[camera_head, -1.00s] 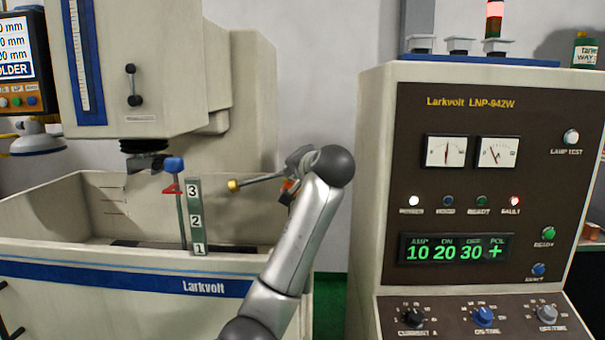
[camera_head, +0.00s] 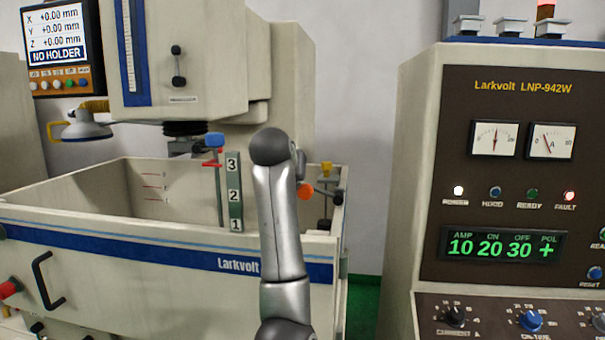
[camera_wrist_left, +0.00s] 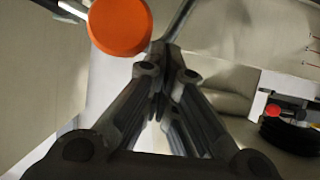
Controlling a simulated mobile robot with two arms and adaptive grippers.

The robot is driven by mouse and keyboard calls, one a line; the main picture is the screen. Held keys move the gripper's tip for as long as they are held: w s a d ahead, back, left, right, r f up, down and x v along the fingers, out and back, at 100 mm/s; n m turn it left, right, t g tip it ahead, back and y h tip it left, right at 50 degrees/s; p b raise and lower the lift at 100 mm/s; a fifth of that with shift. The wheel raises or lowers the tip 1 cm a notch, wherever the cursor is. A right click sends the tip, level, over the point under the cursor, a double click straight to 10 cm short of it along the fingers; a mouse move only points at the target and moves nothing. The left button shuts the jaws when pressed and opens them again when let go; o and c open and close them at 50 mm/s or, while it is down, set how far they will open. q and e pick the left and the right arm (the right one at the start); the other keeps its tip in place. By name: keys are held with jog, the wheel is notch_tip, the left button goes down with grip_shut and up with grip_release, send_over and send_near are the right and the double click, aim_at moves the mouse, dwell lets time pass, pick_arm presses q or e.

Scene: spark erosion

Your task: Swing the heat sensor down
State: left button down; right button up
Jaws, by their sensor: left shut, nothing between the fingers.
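An orange round knob (camera_head: 305,191) on a dark rod shows just right of my left arm, at the tank's back right corner. It looks like part of the heat sensor, but I cannot be sure. In the left wrist view the orange disc (camera_wrist_left: 120,25) is large and close, at the upper left of my left gripper (camera_wrist_left: 163,60). The gripper's fingers are together and empty. I cannot tell whether they touch the disc or the thin rod behind them. In the head view my forearm hides most of the gripper. My right gripper is not in view.
The open tank (camera_head: 110,222) lies left of and behind my arm. A blue-topped post (camera_head: 214,145) and a numbered scale (camera_head: 234,190) stand in it. A yellow-capped fitting (camera_head: 326,168) is beside the orange knob. The control cabinet (camera_head: 425,150) stands to the right.

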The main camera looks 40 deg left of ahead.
pick_arm(q)
jog(key=shift+s+a+f+b, duration=0.1)
jog(key=shift+a+f+b, duration=0.15)
jog(key=shift+f, duration=0.35)
jog(key=shift+s+a+f+b, duration=0.1)
jog(key=shift+f+b, duration=0.2)
jog(key=shift+f, duration=0.3)
jog(key=shift+s+a+f+b, duration=0.1)
jog(key=shift+a+f+b, duration=0.15)
jog(key=shift+f, duration=0.35)
jog(key=v, duration=1.2)
jog(key=shift+s+f, duration=0.1)
jog(key=shift+s, duration=0.05)
